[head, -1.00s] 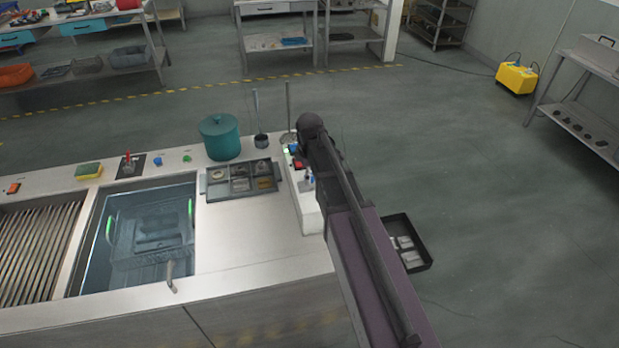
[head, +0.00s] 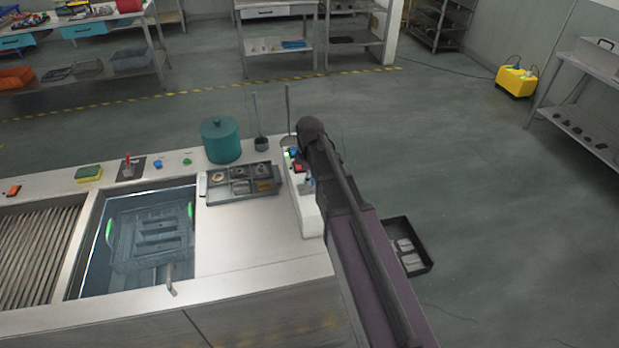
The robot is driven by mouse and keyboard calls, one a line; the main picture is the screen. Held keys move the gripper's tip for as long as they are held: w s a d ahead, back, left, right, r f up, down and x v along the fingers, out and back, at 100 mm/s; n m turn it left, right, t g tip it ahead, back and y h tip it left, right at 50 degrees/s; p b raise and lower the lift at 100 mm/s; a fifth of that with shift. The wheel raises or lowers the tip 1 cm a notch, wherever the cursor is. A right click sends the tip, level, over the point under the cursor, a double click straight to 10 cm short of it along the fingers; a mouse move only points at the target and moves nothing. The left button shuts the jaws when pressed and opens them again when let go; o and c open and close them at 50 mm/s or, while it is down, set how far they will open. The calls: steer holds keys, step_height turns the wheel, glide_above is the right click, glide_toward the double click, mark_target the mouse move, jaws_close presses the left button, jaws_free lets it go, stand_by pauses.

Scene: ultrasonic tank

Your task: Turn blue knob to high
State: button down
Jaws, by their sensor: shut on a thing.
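A small blue knob (head: 158,164) stands on the back ledge of the steel bench, between a red-handled part and a green knob. A white control box (head: 306,212) at the bench's right end carries a green light (head: 285,154), a red switch (head: 298,167) and a small dark and blue part (head: 308,183) close beside my arm. My arm runs from the bottom right up to this box. My gripper does not show clearly; the arm hides that spot. I cannot tell which way either blue part points.
The tank (head: 88,250) holds a wire basket (head: 118,266) with green handles. A teal pot (head: 220,141) and a divided tray (head: 214,200) stand near the box. A black bin (head: 424,262) lies right of my arm. Open floor lies beyond the bench.

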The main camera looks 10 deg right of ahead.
steer(key=shift+m, duration=0.4)
steer(key=m, duration=0.5)
steer(key=shift+s, duration=0.1)
steer(key=m, duration=0.6)
steer(key=shift+m, duration=0.3)
steer(key=m, duration=1.1)
steer(key=shift+m, duration=0.3)
steer(key=shift+c, duration=1.3)
jaws_free()
